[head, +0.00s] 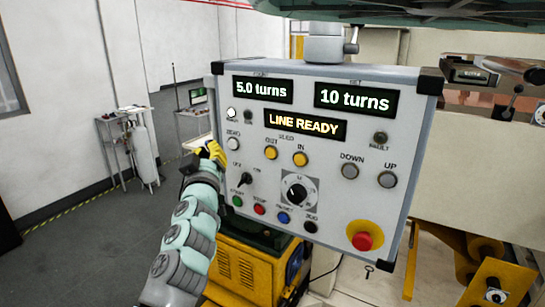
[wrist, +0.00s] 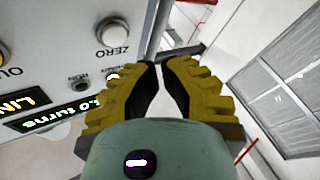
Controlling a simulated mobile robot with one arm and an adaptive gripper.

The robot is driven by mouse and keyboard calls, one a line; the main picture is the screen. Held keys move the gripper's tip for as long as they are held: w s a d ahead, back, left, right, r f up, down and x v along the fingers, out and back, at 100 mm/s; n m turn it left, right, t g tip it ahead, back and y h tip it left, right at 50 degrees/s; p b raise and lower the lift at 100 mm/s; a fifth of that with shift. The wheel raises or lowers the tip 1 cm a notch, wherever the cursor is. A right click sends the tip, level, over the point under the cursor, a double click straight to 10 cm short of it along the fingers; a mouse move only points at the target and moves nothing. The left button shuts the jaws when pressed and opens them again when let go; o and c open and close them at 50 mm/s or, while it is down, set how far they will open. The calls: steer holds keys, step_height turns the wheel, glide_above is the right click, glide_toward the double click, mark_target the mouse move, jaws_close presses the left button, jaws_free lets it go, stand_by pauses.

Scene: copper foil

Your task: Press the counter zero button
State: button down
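The counter zero button (head: 233,143) is a round pale button at the left edge of the grey control panel (head: 315,217). In the wrist view the zero button (wrist: 112,32) shows at upper left, with the label ZERO beside it. The counter display (head: 263,90) reads 5.0 turns. My gripper (head: 215,150) is just left of the panel's edge, close to the button. In the wrist view my gripper (wrist: 160,63) has its yellow fingertips drawn together with nothing held. The tips lie right of the button and appear apart from it.
Other displays read 10 turns (head: 355,98) and LINE READY (head: 305,125). Yellow feed buttons (head: 271,153), a selector knob (head: 297,190) and a red emergency stop (head: 362,241) share the panel. Open floor (head: 75,235) lies to the left, with a cart and cylinder (head: 142,148) beyond.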

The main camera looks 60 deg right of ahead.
mark_target(233, 144)
steer(key=shift+d+b, duration=0.5)
steer(key=shift+d, duration=0.75)
steer(key=c, duration=1.7)
jaws_free()
jaws_close()
steer(key=shift+w, duration=0.1)
steer(key=shift+d+b, duration=0.35)
steer(key=shift+b, duration=0.05)
